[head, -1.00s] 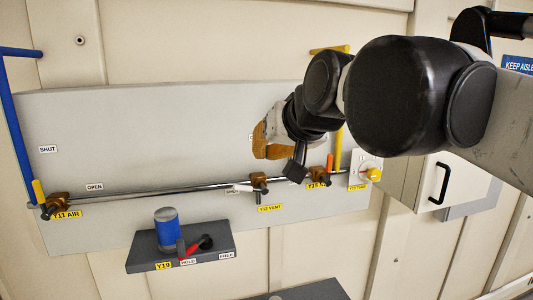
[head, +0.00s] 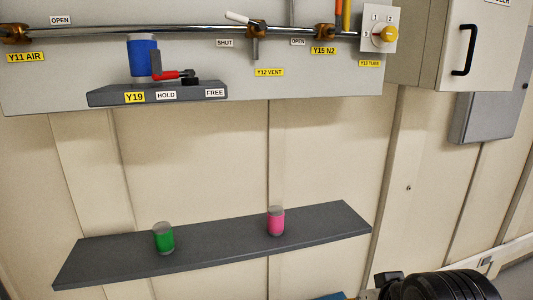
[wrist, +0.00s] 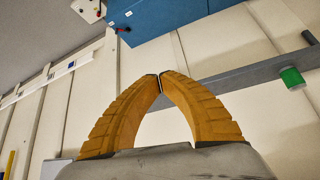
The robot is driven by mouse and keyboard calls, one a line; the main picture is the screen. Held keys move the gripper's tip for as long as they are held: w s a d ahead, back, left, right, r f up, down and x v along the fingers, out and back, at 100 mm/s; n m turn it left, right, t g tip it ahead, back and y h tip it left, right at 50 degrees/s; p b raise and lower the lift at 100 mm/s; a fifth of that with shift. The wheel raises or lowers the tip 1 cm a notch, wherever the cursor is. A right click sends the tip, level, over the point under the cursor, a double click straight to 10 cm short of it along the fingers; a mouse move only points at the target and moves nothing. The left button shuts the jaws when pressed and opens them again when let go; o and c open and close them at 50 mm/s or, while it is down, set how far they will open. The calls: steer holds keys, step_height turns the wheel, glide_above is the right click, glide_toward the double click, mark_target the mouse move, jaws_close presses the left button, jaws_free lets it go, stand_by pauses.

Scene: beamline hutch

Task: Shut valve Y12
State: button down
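Valve Y12 (head: 257,30) sits on the horizontal pipe in the head view, above the yellow label Y12 VENT (head: 269,72). Its white-ended lever (head: 238,17) points left and slightly up, and a grey stub hangs below the body. A SHUT plate (head: 225,43) is just left of the stub. My gripper (wrist: 160,82) shows only in the wrist view, its two orange fingers touching at the tips with nothing between them. It is apart from the valve, which I cannot make out in the wrist view.
Valves Y11 (head: 14,33) and Y15 (head: 324,32) and the yellow Y13 knob (head: 385,34) share the panel. A blue cylinder (head: 143,55) and red lever stand on the Y19 ledge. A lower shelf (head: 110,258) holds a green can (head: 164,238) and a pink can (head: 276,221).

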step_height(320, 180, down, 8)
steer(key=s+d+b, duration=0.2)
steer(key=s+b, duration=0.1)
steer(key=w+a+r+n+g+y+p, duration=0.1)
steer(key=w+a+r+p, duration=0.9)
steer(key=r, duration=1.5)
steer(key=w+a+r+y+p, duration=0.25)
steer(key=w+r+p, duration=0.45)
steer(key=r+p, duration=1.25)
steer(key=w+a+r+n+g+y+p, duration=0.1)
steer(key=w+a+r+p, duration=0.65)
steer(key=r, duration=2.15)
steer(key=p, duration=0.1)
glide_above(243, 17)
steer(key=w, duration=0.2)
step_height(243, 17, down, 8)
steer(key=f, duration=0.1)
steer(key=s+f+p, duration=0.1)
steer(key=f, duration=0.1)
steer(key=shift+s+f, duration=0.1)
steer(key=shift+f, duration=0.4)
steer(key=shift+h, duration=0.25)
